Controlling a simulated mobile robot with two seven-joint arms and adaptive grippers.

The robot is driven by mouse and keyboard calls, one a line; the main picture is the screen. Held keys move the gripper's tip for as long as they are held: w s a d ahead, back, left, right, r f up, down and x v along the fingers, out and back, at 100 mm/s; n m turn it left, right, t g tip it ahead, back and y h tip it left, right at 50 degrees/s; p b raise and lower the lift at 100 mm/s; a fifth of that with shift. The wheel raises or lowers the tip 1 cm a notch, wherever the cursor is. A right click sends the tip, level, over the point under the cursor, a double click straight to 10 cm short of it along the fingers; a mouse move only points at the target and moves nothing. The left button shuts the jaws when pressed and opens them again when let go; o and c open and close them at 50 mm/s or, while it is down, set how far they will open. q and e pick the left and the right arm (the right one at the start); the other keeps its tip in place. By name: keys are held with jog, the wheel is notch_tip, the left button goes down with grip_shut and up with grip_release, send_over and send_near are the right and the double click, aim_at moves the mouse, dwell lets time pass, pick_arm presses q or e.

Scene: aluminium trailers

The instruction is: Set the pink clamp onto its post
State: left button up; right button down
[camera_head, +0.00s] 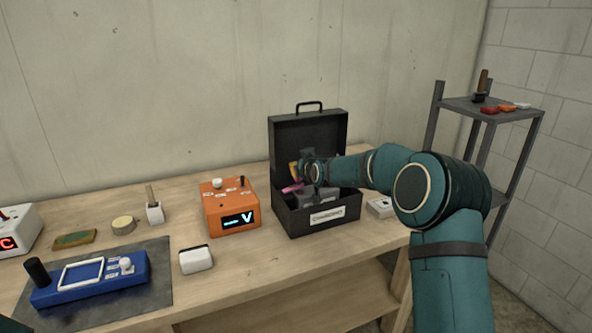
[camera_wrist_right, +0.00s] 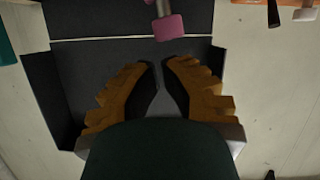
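The pink clamp (camera_head: 292,188) shows as a small pink patch inside the open black case, partly hidden by my right gripper. In the right wrist view, a pink block on a grey stem (camera_wrist_right: 168,27) lies just beyond the fingertips, apart from them. My right gripper (camera_head: 306,171) reaches into the case from the right. In the wrist view its orange fingers with dark pads (camera_wrist_right: 160,63) stand a narrow gap apart with nothing between them. I cannot tell which upright is the clamp's post. My left gripper is out of view.
The black case (camera_head: 325,225) stands open on the wooden bench. Left of it are an orange box (camera_head: 232,211) with a lit display, a white block (camera_head: 196,260) and a blue device (camera_head: 95,281) on a dark mat. A grey shelf (camera_head: 505,110) stands at right.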

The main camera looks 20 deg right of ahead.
jog(key=shift+r, duration=0.15)
jog(key=shift+r, duration=0.3)
jog(key=r+p, duration=0.1)
jog(key=r, duration=0.3)
jog(key=shift+a+p, duration=0.4)
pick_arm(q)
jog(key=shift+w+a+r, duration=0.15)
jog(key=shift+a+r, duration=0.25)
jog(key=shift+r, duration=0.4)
pick_arm(e)
jog(key=v, duration=0.9)
jog(key=shift+s+a+f, duration=0.25)
